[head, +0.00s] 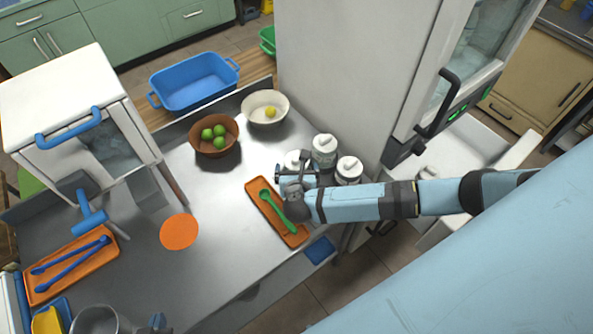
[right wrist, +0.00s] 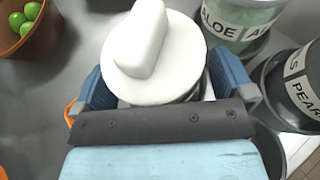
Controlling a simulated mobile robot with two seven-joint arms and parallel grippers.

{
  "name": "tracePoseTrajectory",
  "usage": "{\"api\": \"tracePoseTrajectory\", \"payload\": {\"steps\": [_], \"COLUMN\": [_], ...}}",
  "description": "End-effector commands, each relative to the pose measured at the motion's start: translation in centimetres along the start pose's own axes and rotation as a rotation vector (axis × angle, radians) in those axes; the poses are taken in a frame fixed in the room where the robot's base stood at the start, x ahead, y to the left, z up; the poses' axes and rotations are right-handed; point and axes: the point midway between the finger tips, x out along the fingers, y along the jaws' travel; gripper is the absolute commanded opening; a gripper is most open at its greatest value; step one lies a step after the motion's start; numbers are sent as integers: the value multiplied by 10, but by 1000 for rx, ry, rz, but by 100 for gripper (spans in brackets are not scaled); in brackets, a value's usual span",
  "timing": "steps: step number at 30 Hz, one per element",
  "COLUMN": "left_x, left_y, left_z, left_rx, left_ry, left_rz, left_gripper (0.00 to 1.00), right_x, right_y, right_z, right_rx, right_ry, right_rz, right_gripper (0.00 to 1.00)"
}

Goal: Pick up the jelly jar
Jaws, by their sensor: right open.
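A white-lidded jar (right wrist: 150,50) stands between the fingers of my right gripper (right wrist: 165,85) in the right wrist view; its label is hidden, so I cannot tell if it is the jelly jar. The fingers are open on either side of it. In the head view my right gripper (head: 297,176) is over this jar (head: 293,158), at the counter's right side. Two more white-lidded jars, a back one (head: 324,150) and a right one (head: 348,169), stand close by. In the wrist view one label reads "ALOE" (right wrist: 235,18) and another partly "PEAR" (right wrist: 300,88).
An orange tray (head: 297,237) with a green utensil (head: 271,206) lies just left of the gripper. A brown bowl of limes (head: 213,150) and a cream bowl (head: 279,118) stand behind. A tall white cabinet (head: 335,70) rises behind the jars. The middle counter is mostly clear.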

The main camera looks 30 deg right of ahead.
Motion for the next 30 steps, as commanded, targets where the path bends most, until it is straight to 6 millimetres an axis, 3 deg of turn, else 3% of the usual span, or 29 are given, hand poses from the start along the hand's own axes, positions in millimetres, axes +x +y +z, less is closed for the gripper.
{"api": "tracePoseTrajectory", "payload": {"steps": [5, 13, 23, 30], "left_x": [0, 0, 0, 1], "left_y": [1, 3, 4, 4], "left_z": [2, 3, 3, 3], "left_rx": [-2, -3, -3, -4], "left_ry": [-4, -7, -7, -5], "left_rz": [0, 4, 5, 5], "left_gripper": [0, 0, 0, 0], "right_x": [0, 0, -2, -11], "right_y": [0, 0, 0, 0], "right_z": [-1, -1, 2, 24], "right_rx": [0, 0, 2, 4], "right_ry": [1, 1, 1, 0], "right_rz": [0, 0, 1, 1], "right_gripper": [100, 38, 38, 38]}}
